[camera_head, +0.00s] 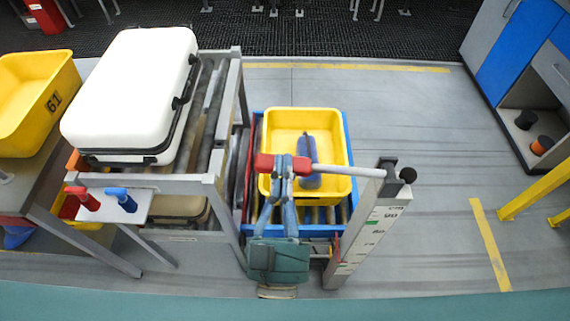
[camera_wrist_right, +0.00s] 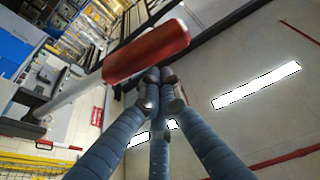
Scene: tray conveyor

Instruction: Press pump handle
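The pump handle is a pale rod with a red grip (camera_head: 265,163), running from a dark pivot on top of an upright post (camera_head: 370,220) toward the left. My right gripper (camera_head: 287,163) reaches up from below in the head view, its bluish fingers crossing the middle of the red grip. In the right wrist view the red grip (camera_wrist_right: 147,52) lies just past my fingertips (camera_wrist_right: 160,76). The fingers are drawn together at the tips, not around the grip; I cannot tell whether they touch it. My left gripper is out of view.
A yellow bin (camera_head: 337,148) holding a bluish-purple object (camera_head: 308,160) sits on a blue-framed roller stand (camera_head: 350,200) beside the post. A white suitcase (camera_head: 130,90) lies on a roller conveyor to the left, near another yellow bin (camera_head: 30,110). The floor at right is open.

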